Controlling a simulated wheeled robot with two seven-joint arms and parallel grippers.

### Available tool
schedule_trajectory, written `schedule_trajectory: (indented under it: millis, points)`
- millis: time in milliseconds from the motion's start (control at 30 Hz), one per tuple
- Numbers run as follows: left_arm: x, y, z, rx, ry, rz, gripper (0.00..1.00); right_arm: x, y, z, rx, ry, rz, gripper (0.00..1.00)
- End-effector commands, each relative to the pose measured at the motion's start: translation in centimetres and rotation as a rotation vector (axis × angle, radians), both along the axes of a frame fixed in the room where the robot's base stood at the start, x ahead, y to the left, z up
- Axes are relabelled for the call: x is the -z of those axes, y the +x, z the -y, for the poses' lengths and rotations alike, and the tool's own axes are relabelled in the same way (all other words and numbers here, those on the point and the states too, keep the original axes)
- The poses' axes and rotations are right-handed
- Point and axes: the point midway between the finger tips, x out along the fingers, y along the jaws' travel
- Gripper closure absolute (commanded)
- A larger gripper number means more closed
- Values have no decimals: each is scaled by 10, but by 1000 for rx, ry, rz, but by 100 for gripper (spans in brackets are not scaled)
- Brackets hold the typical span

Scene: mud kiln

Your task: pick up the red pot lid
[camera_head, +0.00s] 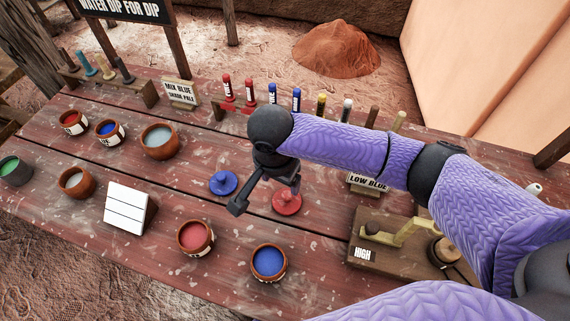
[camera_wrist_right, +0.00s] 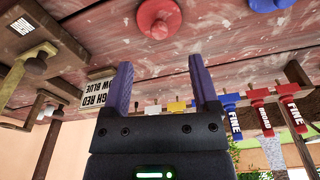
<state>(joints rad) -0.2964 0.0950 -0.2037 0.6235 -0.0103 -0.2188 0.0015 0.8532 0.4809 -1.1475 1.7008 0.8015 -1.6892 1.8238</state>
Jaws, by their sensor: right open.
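The red pot lid (camera_head: 287,204) lies flat on the plank table, a round disc with a knob on top. One finger partly covers the lid's far side. In the right wrist view both fingers (camera_wrist_right: 157,78) stand apart with nothing between them. My left gripper is not in view.
A blue lid (camera_head: 223,183) lies left of the gripper. A red-filled pot (camera_head: 195,238) and a blue-filled pot (camera_head: 269,262) stand at the near edge. A wooden scale-like stand (camera_head: 390,262) is at right. Racks of coloured tools (camera_head: 250,105) line the back.

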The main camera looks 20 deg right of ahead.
Motion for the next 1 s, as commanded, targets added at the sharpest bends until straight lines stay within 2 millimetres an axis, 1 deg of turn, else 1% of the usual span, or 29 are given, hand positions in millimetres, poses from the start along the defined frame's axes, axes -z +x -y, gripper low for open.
schedule_trajectory:
  millis: [67, 200, 367, 500, 533, 633, 833, 867, 900, 967, 1000]
  points:
    - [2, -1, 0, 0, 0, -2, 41, 4, 0, 0, 0, -1, -1, 23]
    - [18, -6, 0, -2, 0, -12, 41, 34, 2, 3, -1, -2, -4, 23]
    - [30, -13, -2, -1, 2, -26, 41, 57, 5, 8, 0, -2, -2, 23]
    - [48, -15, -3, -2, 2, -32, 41, 87, 10, 18, 1, -2, -2, 23]
    - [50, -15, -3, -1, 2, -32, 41, 91, 10, 17, 0, -1, -3, 23]
    - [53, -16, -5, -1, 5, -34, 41, 100, 11, 18, -1, -1, -1, 23]
    - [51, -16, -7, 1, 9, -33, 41, 98, 11, 18, -1, 0, 0, 23]
    - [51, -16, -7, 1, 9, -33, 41, 98, 11, 18, -1, 0, 0, 27]
    - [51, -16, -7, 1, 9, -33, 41, 98, 11, 18, -1, 0, 0, 36]
    - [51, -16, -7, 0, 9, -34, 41, 98, 11, 18, -1, 0, 0, 48]
    - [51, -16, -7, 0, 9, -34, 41, 98, 11, 18, -1, 0, 0, 57]
